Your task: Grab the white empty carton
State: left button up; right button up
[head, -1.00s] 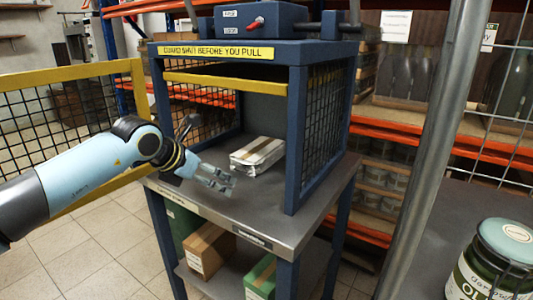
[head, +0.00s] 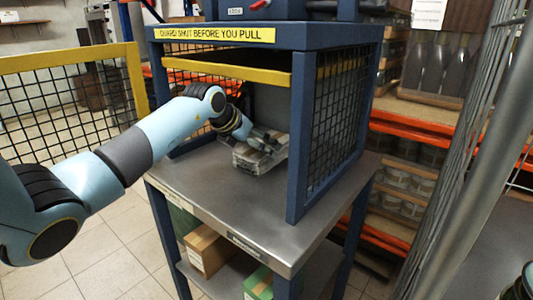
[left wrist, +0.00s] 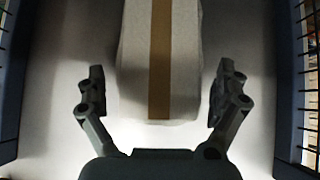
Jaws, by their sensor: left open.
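The white carton (head: 245,159) lies on the grey metal table inside the blue guard cage. In the left wrist view the carton (left wrist: 185,60) is pale with a brown tape strip along its middle, and its near end reaches between my fingertips. My left gripper (head: 262,143) is in the cage at the carton, partly covering it in the head view. In the left wrist view the left gripper (left wrist: 158,95) is open, one finger on each side of the carton, with a gap visible on both sides. My right gripper is not in view.
The blue cage (head: 302,130) has mesh sides and a yellow bar (head: 228,77) across its open front. The metal table top (head: 235,215) is clear in front. A brown box (head: 208,250) and a green box (head: 259,283) sit on the lower shelf. A grey post stands at right.

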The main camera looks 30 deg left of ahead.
aim_at(265, 144)
pick_arm(q)
jog(key=shift+w, duration=0.4)
jog(key=w, duration=0.1)
jog(key=w+f+b, duration=0.1)
jog(key=w, duration=0.1)
jog(key=shift+w+d+f, duration=0.1)
jog(key=shift+w+f, duration=0.1)
jog(key=shift+w, duration=0.1)
jog(key=shift+w+f, duration=0.4)
jog(key=c, duration=1)
jog(key=shift+o, duration=0.2)
